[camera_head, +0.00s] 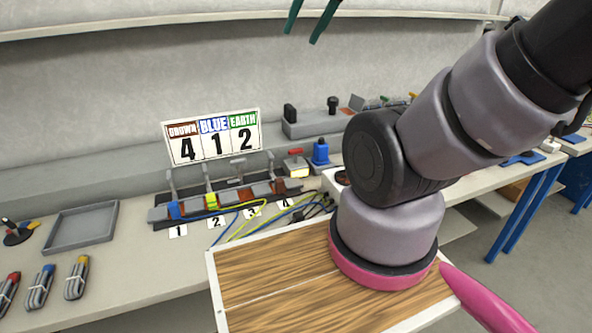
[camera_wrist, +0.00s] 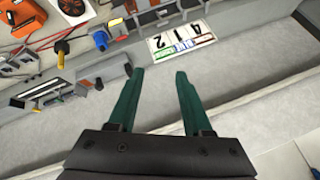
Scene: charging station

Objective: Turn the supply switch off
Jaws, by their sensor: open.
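No label marks the supply switch, so I cannot tell for certain which thing it is. My gripper (camera_head: 300,37) is open and empty, high above the ledge in the head view. Its green fingers also show in the wrist view (camera_wrist: 161,72), apart from everything. The switch positions are too small to read.
A number placard (camera_head: 212,138) stands behind the terminal row (camera_head: 225,200) with loose wires. A grey tray (camera_head: 82,228) and cable bundles lie left. My arm hides part of the bench.

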